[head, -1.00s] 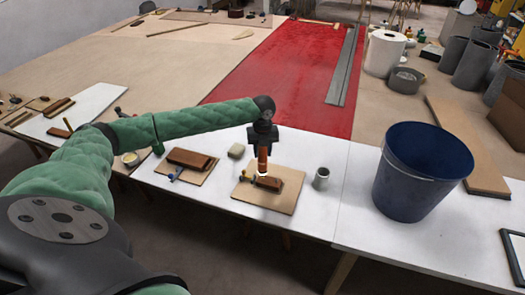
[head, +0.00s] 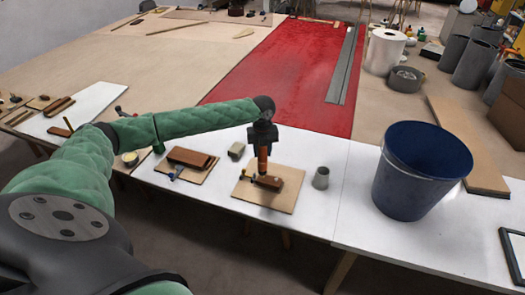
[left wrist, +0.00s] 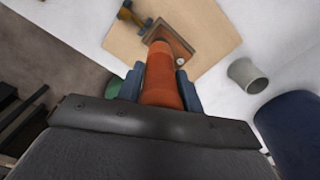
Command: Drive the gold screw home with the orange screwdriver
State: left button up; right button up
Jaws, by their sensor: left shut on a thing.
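My left gripper (head: 263,143) is shut on the orange screwdriver (head: 263,160) and holds it upright over a brown wood block (head: 268,184) on a light board (head: 280,200). In the left wrist view the orange handle (left wrist: 160,78) sits between the blue fingers and points at the block (left wrist: 180,45). The handle hides its lower end, so I cannot see the gold screw or tell whether the tip touches it. A small clamp (left wrist: 130,14) is at the block's left side. My right gripper is not in view.
A grey cup (head: 321,177) stands right of the board, with a large blue bucket (head: 421,170) further right. Another board with brown blocks (head: 190,158) is to the left.

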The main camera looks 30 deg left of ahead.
pick_arm(q)
jog(key=shift+f+p, duration=0.35)
jog(key=shift+p, duration=0.25)
dwell(1.8)
jog(key=shift+r+p, duration=2.95)
jog(key=shift+r, duration=0.6)
jog(key=shift+f, duration=0.1)
